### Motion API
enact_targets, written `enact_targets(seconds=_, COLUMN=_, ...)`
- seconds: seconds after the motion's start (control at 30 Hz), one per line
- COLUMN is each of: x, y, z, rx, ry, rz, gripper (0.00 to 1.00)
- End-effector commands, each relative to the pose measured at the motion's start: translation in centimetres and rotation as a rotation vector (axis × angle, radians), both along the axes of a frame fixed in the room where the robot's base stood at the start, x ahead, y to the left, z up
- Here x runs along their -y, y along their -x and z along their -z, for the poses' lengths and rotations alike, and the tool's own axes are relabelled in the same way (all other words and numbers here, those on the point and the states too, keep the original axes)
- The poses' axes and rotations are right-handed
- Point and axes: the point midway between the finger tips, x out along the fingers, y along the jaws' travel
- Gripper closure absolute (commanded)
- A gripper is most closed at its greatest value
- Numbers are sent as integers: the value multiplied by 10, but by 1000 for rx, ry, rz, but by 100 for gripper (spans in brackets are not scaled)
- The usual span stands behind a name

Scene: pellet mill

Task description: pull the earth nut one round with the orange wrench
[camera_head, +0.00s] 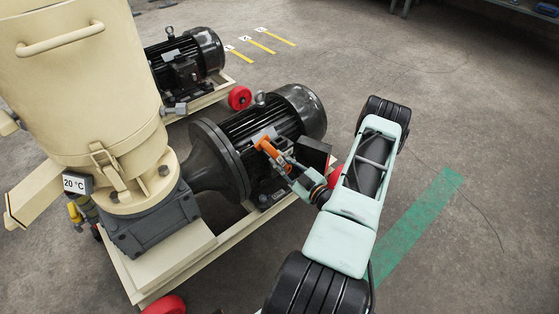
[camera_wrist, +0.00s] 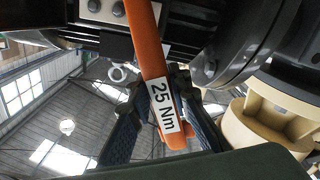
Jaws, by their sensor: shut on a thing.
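The orange wrench (camera_head: 265,145) is at the side of the near black motor (camera_head: 262,122). In the wrist view the wrench (camera_wrist: 152,58) runs from the top edge down between my fingers, with a white "25 Nm" label on it. My gripper (camera_head: 284,165) is shut on the wrench handle; its two dark fingers flank the handle in the wrist view (camera_wrist: 166,100). The wrench's head lies beyond the top edge of the wrist view. I cannot make out the earth nut in either view, nor whether the wrench is seated on it.
A black box (camera_head: 313,153) on the motor's side is close to my gripper. The cream pellet mill (camera_head: 85,80) with a "20 °C" tag stands left. A second motor (camera_head: 186,62) is behind. A green floor stripe (camera_head: 415,225) and open floor lie right.

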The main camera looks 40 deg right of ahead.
Motion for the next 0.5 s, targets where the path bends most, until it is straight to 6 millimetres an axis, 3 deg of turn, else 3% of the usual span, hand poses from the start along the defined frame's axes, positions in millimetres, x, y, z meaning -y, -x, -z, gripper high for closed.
enact_targets(seconds=0.5, x=1, y=4, z=-2, rx=5, ry=1, rz=0, gripper=100)
